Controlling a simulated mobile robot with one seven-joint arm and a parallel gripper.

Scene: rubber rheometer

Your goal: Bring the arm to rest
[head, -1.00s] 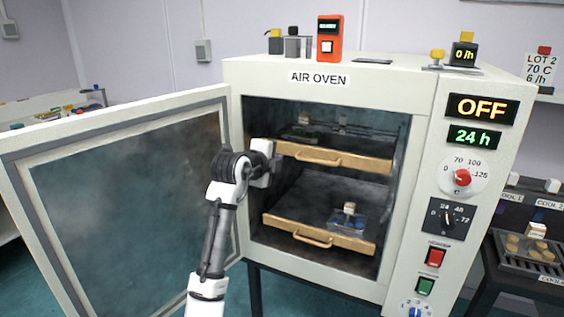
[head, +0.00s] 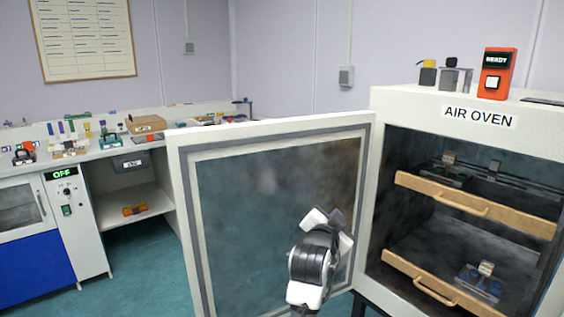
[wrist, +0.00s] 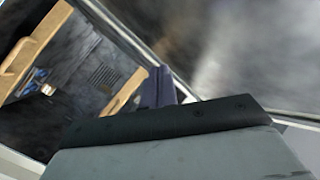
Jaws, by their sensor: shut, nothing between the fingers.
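My gripper (head: 332,217) is in front of the open oven door, left of the oven opening, in the head view. Its fingers are small and partly turned away there. In the wrist view the dark finger part of my gripper (wrist: 158,88) shows at the middle, shut with nothing held. The air oven (head: 500,95) stands at the right with its door (head: 270,175) swung wide open to the left. I cannot tell whether my arm touches the door.
Inside the oven are an upper shelf (head: 520,217) and a lower shelf (head: 400,264), both with wooden fronts. A blue-based piece (head: 478,284) sits on the lower one. A long bench (head: 110,150) with small items runs along the back left. Teal floor (head: 150,270) is clear left of the door.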

